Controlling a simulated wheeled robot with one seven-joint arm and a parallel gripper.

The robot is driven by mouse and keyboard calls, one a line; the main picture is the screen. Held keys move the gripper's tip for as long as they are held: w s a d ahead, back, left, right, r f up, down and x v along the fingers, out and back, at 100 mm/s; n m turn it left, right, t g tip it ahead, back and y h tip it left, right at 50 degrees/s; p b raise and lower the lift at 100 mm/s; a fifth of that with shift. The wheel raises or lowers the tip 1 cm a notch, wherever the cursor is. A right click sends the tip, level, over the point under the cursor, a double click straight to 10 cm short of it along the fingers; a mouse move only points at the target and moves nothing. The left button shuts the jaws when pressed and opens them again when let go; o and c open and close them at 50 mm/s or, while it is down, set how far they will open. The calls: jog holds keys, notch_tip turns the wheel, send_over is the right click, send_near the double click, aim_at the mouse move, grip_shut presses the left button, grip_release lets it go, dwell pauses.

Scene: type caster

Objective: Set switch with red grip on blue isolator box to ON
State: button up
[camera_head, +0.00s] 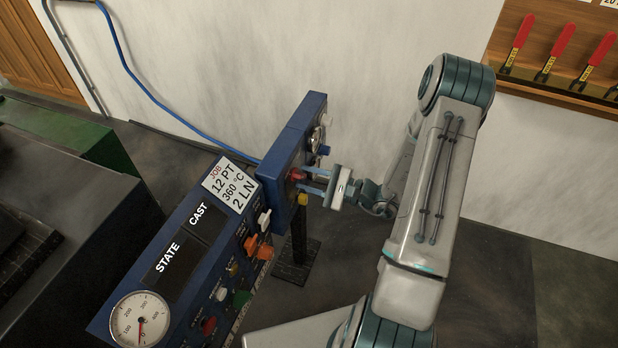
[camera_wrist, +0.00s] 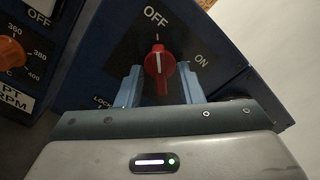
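The blue isolator box (camera_head: 291,135) stands upright on a dark post, left of my gripper (camera_head: 314,182). Its red-grip switch (camera_head: 297,174) faces my gripper. In the wrist view, the red switch (camera_wrist: 159,66) has a white line pointing up towards OFF; ON is printed to its upper right. My gripper (camera_wrist: 160,82) is open, with one pale blue finger on each side of the red grip. Gaps show between the grip and both fingers. The lower end of the grip is close to the gripper's body edge; contact there cannot be told.
A yellow knob (camera_head: 303,199) sits just below the red switch. A blue control panel (camera_head: 165,255) with several knobs, a gauge (camera_head: 141,319) and a job card (camera_head: 229,184) stands to the left. Several red-handled tools (camera_head: 563,40) hang on the wall board at right.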

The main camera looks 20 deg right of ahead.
grip_shut()
jog(key=shift+m, duration=0.3)
jog(key=m+p, duration=0.2)
jog(key=m, duration=0.2)
jog(key=shift+r+p, duration=0.1)
jog(key=shift+p, duration=0.25)
jog(key=m+p, duration=0.2)
jog(key=m, duration=0.3)
jog(key=shift+p, duration=0.3)
jog(key=m+p, duration=0.2)
jog(key=m, duration=0.2)
jog(key=shift+m+p, duration=1)
jog(key=shift+m, duration=1.1)
